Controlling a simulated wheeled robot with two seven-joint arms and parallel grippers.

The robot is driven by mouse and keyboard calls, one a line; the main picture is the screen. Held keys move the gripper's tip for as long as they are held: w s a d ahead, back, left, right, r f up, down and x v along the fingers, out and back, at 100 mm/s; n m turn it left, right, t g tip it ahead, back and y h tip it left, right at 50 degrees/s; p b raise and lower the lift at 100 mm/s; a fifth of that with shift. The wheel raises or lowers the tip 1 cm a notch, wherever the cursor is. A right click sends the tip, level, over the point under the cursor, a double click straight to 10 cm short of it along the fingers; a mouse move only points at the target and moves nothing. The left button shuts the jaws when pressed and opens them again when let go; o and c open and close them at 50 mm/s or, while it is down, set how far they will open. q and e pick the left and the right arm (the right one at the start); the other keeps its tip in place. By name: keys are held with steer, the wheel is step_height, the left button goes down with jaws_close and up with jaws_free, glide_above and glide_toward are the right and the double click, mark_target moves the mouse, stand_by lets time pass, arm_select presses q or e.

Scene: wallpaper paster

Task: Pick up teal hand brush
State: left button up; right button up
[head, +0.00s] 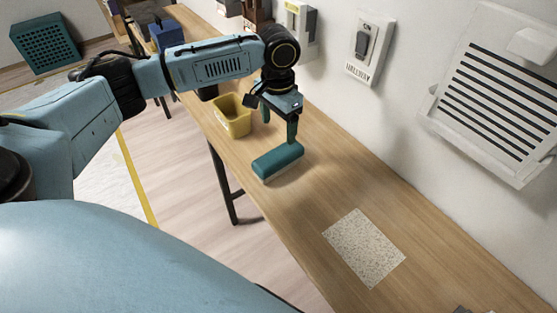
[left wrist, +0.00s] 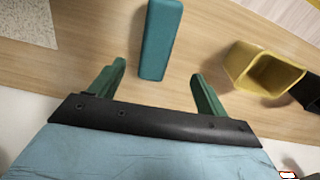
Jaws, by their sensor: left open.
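The teal hand brush (head: 277,161) lies on the wooden bench, seen as a long teal block with a pale lower edge. In the left wrist view the brush (left wrist: 160,40) lies ahead of the fingertips, in line with the gap between them. My left gripper (head: 280,122) is above the bench at the brush, with one green finger overlapping the brush's far side in the head view. In the left wrist view the left gripper (left wrist: 157,75) is open with nothing between its fingers. My right gripper is not in view.
A yellow bin (head: 232,117) stands on the bench just beyond the brush; it also shows in the left wrist view (left wrist: 262,70). A speckled sheet (head: 364,247) lies nearer on the bench (head: 330,185). The wall carries a switch (head: 366,45) and a louvred vent (head: 500,95).

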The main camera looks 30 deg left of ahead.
mark_target(279, 154)
arm_select(q)
step_height(279, 154, down, 6)
steer(key=shift+f+b, duration=0.25)
steer(key=shift+b, duration=0.35)
steer(key=shift+s+d+f, duration=0.1)
steer(key=shift+f, duration=0.8)
step_height(279, 154, down, 4)
steer(key=shift+s+d+r+b, duration=0.15)
steer(key=shift+b, duration=0.6)
steer(key=shift+f, duration=0.35)
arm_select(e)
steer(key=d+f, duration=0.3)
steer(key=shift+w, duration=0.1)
